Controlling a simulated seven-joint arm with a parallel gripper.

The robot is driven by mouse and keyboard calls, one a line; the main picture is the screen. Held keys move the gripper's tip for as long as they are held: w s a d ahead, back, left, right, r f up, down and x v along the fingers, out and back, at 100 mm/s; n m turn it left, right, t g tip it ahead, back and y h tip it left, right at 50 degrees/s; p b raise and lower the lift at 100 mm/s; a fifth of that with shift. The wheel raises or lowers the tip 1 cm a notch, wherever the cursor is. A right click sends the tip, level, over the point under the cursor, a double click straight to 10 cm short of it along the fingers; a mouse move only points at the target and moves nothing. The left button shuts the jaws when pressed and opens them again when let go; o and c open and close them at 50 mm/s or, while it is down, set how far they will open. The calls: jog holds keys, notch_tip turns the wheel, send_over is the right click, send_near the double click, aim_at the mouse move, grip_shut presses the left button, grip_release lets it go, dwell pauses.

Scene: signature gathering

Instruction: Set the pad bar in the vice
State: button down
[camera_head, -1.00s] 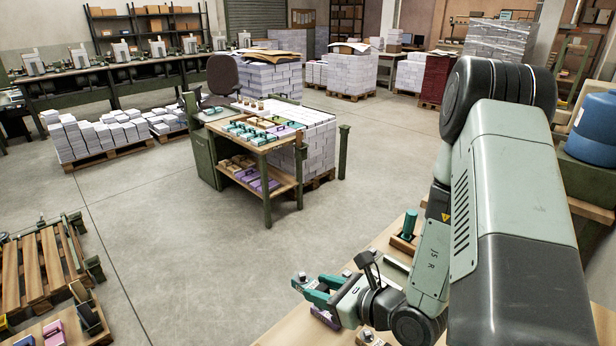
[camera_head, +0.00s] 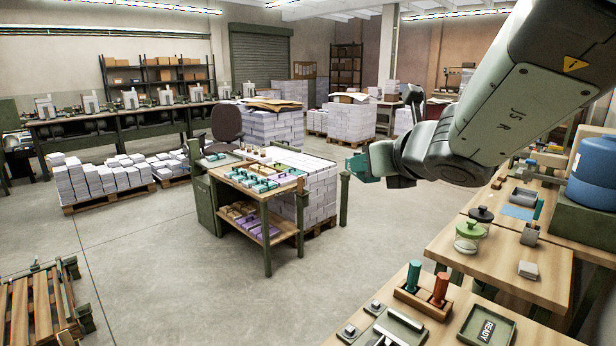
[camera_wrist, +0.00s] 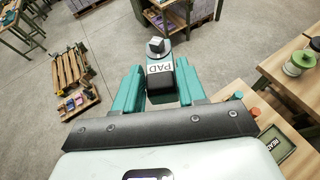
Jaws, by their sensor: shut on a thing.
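My gripper (camera_head: 362,165) is raised in the head view, in front of the stacked paper behind the centre table. In the wrist view its two teal fingers (camera_wrist: 160,78) are closed around the pad bar (camera_wrist: 160,69), a dark piece with a white "PAD" label. A grey knob (camera_wrist: 157,46) shows at its far end. In the head view I cannot make out the bar clearly. A slatted wooden rack with green ends (camera_head: 40,305) stands at the lower left, also in the wrist view (camera_wrist: 70,70); I cannot tell whether it is the vice.
The bench at lower right holds a wooden block (camera_head: 424,302) with teal and orange handles, and a tray marked READY (camera_head: 488,328). A bench behind has a green jar (camera_head: 468,236). The centre table (camera_head: 265,190) carries coloured blocks.

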jog(key=shift+w+d+r, duration=0.1)
jog(key=shift+r, duration=0.15)
jog(key=w+d+f+n+g+y, duration=0.15)
jog(key=w+d+f, duration=0.35)
jog(key=f, duration=0.5)
jog(key=n+g+y, duration=0.2)
jog(key=n+y, duration=0.2)
send_over(409, 338)
notch_tip(409, 338, down, 31)
jog(key=shift+a+f, duration=0.1)
jog(key=shift+f, duration=2.3)
jog(key=shift+f, duration=0.1)
